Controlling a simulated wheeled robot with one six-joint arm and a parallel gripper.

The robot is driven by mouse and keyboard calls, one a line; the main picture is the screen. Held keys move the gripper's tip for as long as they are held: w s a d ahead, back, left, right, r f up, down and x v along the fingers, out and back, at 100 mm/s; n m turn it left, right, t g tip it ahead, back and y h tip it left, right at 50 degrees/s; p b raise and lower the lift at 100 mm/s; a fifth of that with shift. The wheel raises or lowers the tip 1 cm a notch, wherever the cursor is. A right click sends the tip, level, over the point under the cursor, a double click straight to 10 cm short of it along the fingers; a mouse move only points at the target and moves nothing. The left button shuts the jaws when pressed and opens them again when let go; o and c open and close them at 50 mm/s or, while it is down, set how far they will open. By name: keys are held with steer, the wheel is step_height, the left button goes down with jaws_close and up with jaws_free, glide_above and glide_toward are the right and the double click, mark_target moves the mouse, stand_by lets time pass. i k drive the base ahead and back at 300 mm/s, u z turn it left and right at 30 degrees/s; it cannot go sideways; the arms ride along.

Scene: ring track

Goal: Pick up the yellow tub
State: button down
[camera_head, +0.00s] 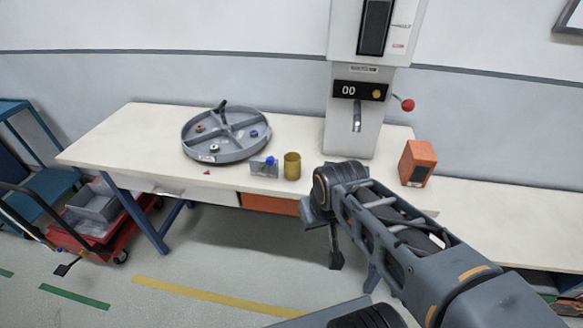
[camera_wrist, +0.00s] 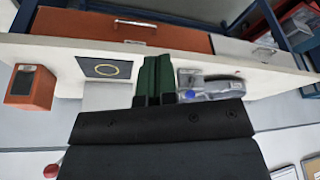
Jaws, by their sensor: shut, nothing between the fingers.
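The yellow tub (camera_head: 292,166) stands upright near the front edge of the white table, just right of a small grey holder (camera_head: 264,169) with a blue piece. I cannot make out the tub in the wrist view, where my gripper may be hiding it. My gripper (camera_wrist: 154,62) is shut and empty, its dark green fingers together. In the wrist view the fingers lie over the table's front edge, between the grey holder (camera_wrist: 208,88) and a dark square with a yellow ring (camera_wrist: 105,67). In the head view my arm's end is right of the tub, apart from it.
A round grey divided tray (camera_head: 226,150) lies left of the tub. A white machine (camera_head: 350,130) with a red-knobbed lever stands behind, right of the tub. An orange box (camera_head: 416,163) stands further right. An orange drawer (camera_head: 268,203) is under the table edge. A red cart (camera_head: 98,235) is at left.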

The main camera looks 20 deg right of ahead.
mark_target(293, 159)
steer(key=u, duration=2.25)
steer(key=i, duration=1.45)
steer(key=z, duration=3.35)
